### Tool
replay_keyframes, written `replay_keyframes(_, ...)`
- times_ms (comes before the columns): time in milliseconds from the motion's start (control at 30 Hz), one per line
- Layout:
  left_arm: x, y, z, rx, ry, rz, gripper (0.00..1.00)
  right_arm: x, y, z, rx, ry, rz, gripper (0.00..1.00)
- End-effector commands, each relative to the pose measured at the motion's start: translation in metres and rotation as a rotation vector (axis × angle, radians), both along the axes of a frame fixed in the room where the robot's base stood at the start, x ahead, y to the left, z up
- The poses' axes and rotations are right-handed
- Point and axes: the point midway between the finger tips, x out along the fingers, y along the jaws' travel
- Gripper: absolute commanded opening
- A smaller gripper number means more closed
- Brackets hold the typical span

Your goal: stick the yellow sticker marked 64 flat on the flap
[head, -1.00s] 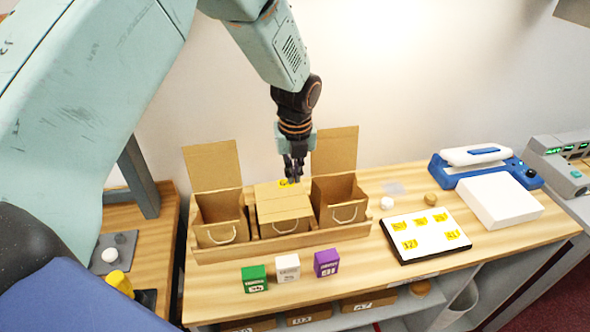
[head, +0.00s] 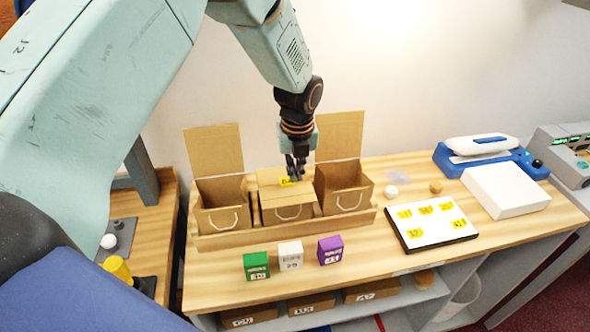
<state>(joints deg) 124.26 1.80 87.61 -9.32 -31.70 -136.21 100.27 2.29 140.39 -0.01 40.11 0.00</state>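My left gripper (head: 295,178) points down over the closed top flap (head: 272,192) of the middle cardboard box (head: 288,212). A small yellow sticker (head: 286,182) is at its fingertips, which look shut on it. The sticker appears over the middle of the flap. Its mark is too small to read, and part of it is hidden by the fingers. I cannot tell whether it touches the flap. My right gripper is not in view.
Open boxes stand left (head: 222,207) and right (head: 343,190) in the wooden tray (head: 215,243). Green (head: 256,266), white (head: 290,256) and purple (head: 330,250) cartons stand in front. A white board (head: 428,241) holds several yellow stickers. A blue-and-white device (head: 490,155) stands behind a white block (head: 505,190).

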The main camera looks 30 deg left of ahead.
Motion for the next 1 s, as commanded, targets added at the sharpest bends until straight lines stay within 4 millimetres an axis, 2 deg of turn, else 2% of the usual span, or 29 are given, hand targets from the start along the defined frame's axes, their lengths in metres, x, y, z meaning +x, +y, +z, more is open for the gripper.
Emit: replay_keyframes(1000, 0.0, 0.0, -0.007, 0.0, 0.0, 0.0, 0.0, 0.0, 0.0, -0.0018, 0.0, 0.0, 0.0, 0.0)
